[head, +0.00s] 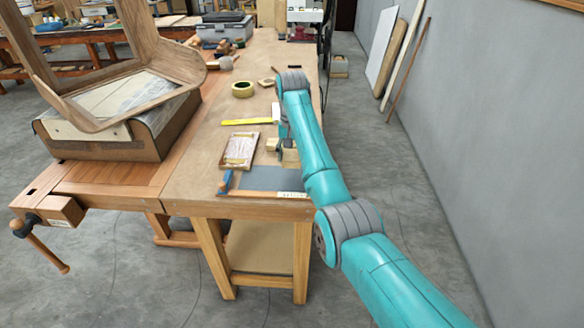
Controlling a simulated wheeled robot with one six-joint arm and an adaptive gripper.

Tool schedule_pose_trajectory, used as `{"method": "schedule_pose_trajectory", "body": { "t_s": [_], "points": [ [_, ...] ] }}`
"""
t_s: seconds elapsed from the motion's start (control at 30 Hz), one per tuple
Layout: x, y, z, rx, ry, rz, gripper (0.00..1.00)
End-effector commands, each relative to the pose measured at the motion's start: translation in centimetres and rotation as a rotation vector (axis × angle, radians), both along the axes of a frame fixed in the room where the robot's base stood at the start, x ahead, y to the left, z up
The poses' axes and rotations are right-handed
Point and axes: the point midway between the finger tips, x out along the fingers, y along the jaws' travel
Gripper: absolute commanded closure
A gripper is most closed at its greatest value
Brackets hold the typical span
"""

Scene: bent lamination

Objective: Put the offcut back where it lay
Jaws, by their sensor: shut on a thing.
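My gripper (284,131) hangs down over the right side of the workbench, beyond my teal arm and partly hidden by it. It is shut on a small pale wooden piece, which looks to be the offcut (290,155). The piece is small in view and partly covered by the gripper's dark parts, so I cannot tell whether it touches the bench top. Another small light wood block (272,145) sits just left of the gripper.
The bench top (205,185) holds a framed wooden panel (239,151), a dark grey mat (265,178), a blue-handled tool (225,182), a yellow strip (247,121) and a tape roll (242,89). A bent wooden frame (185,63) stands at left. Bare bench shows left of the panel.

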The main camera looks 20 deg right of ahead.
Motion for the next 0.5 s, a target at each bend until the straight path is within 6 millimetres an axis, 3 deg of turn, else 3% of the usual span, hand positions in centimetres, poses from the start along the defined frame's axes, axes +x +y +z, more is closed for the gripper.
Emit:
{"method": "schedule_pose_trajectory", "body": {
  "t_s": [0.3, 0.5],
  "points": [
    [0.0, 0.0, -4.2, 0.000, 0.002, -0.001, 0.79],
    [0.0, 0.0, -4.7, 0.000, 0.000, -0.001, 0.79]
  ]
}}
